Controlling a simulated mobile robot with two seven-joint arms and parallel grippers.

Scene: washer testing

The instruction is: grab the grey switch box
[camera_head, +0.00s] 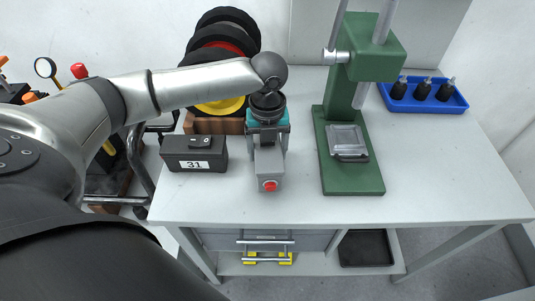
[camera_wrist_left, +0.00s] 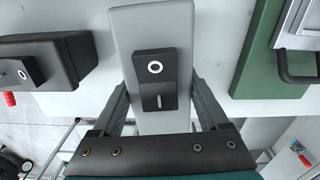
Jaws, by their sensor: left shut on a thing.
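The grey switch box (camera_head: 268,165) stands near the front edge of the white table, with a red button on its near end. In the left wrist view the grey box (camera_wrist_left: 150,22) fills the middle and carries a black switch plate with a white ring. My left gripper (camera_head: 268,136) reaches down from above at the box's far part. In the left wrist view its fingers (camera_wrist_left: 160,90) are on both sides of the box, shut on it. The box seems to rest on the table. My right gripper is not in view.
A dark box marked 31 (camera_head: 194,154) sits just left of the grey box. A green press stand (camera_head: 352,178) is to the right. A blue tray (camera_head: 427,104) with black items is at the back right. Dark wheels (camera_head: 222,40) stand behind. The right tabletop is clear.

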